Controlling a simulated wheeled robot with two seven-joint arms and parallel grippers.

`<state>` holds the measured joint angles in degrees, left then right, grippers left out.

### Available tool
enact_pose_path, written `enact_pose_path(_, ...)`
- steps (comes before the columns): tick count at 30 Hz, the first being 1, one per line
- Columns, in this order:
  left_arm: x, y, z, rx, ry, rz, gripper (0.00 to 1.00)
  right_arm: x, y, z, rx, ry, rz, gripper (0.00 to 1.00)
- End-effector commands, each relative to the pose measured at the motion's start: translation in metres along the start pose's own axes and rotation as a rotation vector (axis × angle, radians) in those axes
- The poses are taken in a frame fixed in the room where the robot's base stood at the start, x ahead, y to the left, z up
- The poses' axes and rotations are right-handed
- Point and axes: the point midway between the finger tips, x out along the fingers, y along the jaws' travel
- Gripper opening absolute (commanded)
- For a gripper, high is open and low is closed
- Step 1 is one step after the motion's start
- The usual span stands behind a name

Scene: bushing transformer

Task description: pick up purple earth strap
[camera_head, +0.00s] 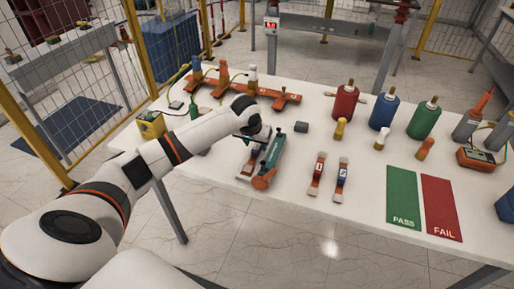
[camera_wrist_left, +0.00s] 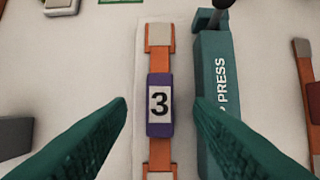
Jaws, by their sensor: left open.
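The purple earth strap (camera_wrist_left: 159,131) shows in the left wrist view as an orange strip with metal ends and a purple middle marked 3. It lies lengthwise on a pale strip of the table. My left gripper (camera_wrist_left: 160,108) is open, its green fingers on either side of the purple part with clear gaps. In the head view my left gripper (camera_head: 258,135) hangs over the strap's place and the strap (camera_head: 246,168) is mostly hidden behind it and the teal press tool. My right gripper is not in view.
A teal press tool (camera_wrist_left: 214,95) lies close beside the strap on the right; it also shows in the head view (camera_head: 272,155). Straps marked 1 (camera_head: 318,174) and 2 (camera_head: 342,178) lie further right. Red (camera_head: 345,103), blue (camera_head: 383,113) and green (camera_head: 422,119) bushings stand behind.

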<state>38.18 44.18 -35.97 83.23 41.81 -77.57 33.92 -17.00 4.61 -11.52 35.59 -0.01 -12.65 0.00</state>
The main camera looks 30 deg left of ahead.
Motion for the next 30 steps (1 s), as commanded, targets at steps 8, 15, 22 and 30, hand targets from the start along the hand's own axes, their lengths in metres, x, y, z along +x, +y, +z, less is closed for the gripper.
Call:
enact_pose_path(8,0.022,0.000,0.000,-0.001,-0.001,0.000,0.47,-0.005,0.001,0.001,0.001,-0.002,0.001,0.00)
enact_pose_path(15,0.022,0.000,0.000,0.000,-0.001,0.000,0.34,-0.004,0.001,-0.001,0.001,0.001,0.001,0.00)
enact_pose_path(22,0.021,0.000,0.000,0.000,-0.001,0.000,0.00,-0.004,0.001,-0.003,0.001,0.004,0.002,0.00)
enact_pose_path(30,0.018,0.000,0.002,-0.001,-0.003,0.000,0.00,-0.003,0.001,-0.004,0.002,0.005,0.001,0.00)
